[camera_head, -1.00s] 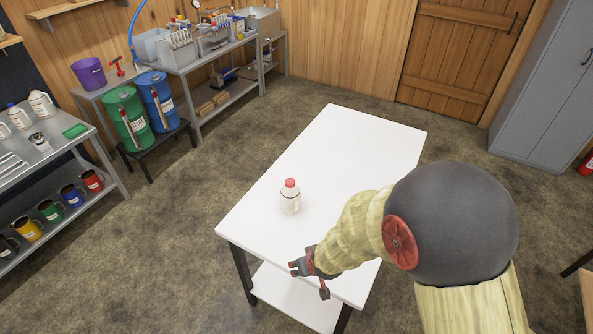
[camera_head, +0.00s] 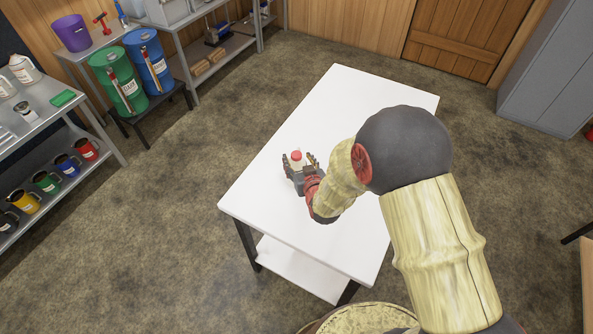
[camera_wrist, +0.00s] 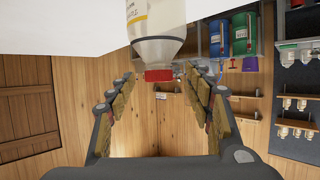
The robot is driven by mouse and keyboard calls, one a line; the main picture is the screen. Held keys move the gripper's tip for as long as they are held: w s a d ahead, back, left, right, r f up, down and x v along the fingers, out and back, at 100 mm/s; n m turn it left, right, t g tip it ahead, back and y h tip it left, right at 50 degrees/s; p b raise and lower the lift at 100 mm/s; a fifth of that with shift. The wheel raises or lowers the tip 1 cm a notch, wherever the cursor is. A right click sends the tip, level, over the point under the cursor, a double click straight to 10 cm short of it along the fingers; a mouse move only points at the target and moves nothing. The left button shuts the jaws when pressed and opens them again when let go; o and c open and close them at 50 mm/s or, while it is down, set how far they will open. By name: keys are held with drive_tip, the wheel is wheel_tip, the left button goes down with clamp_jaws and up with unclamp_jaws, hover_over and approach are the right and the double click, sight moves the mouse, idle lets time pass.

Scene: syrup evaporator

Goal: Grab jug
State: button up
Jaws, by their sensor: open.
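The jug (camera_head: 296,158) is a small white bottle with a red cap, standing on the white table. My gripper (camera_head: 300,166) is at the jug, with a finger on either side of it in the head view. In the wrist view, which appears upside down, the jug (camera_wrist: 157,30) hangs from the top with its red cap toward my palm. The open fingers (camera_wrist: 163,88) spread left and right of the cap, with gaps on both sides. The jug's lower part is hidden by my gripper in the head view.
The white table (camera_head: 340,110) is otherwise bare, with a lower shelf (camera_head: 300,270). Grey shelves with mugs (camera_head: 45,182) and jugs stand at the left. Green (camera_head: 115,80) and blue barrels stand at the back left. Floor around the table is clear.

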drive_tip(key=x, duration=0.3)
drive_tip(key=shift+w+f, duration=0.15)
drive_tip(key=shift+w, duration=0.15)
drive_tip(key=shift+c, duration=1.1)
drive_tip(key=c, duration=1.1)
clamp_jaws()
